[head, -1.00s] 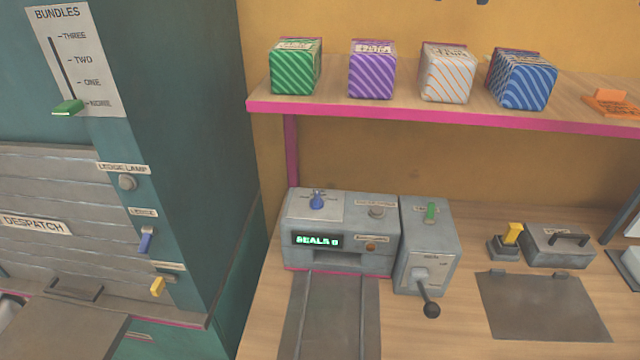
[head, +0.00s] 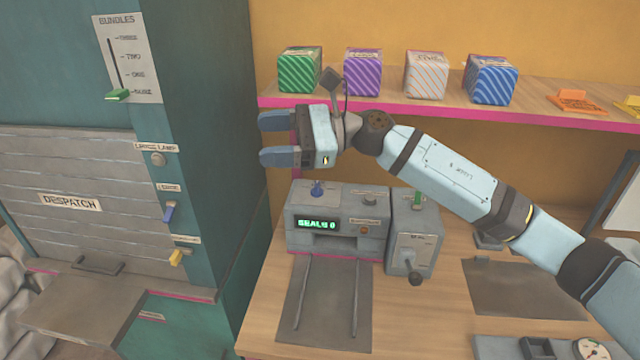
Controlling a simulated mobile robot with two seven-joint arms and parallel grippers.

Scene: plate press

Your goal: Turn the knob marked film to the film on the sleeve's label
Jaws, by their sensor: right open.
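On top of the grey sealing machine (head: 300,228) a small blue knob (head: 317,188) stands on a pale plate at the left. I cannot read its marking. The machine's green display (head: 317,224) reads "SEALS 0". My right gripper (head: 262,139) is open and empty. It points left, above and to the left of the blue knob, apart from it. A labelled sleeve is not clearly in view. My left gripper is not in view.
A shelf (head: 400,112) above holds green (head: 300,72), purple (head: 362,74), orange-striped (head: 426,76) and blue (head: 490,80) boxes. A grey lever box (head: 405,232) stands right of the machine. A teal cabinet (head: 215,90) with a despatch shutter (head: 60,180) stands at left.

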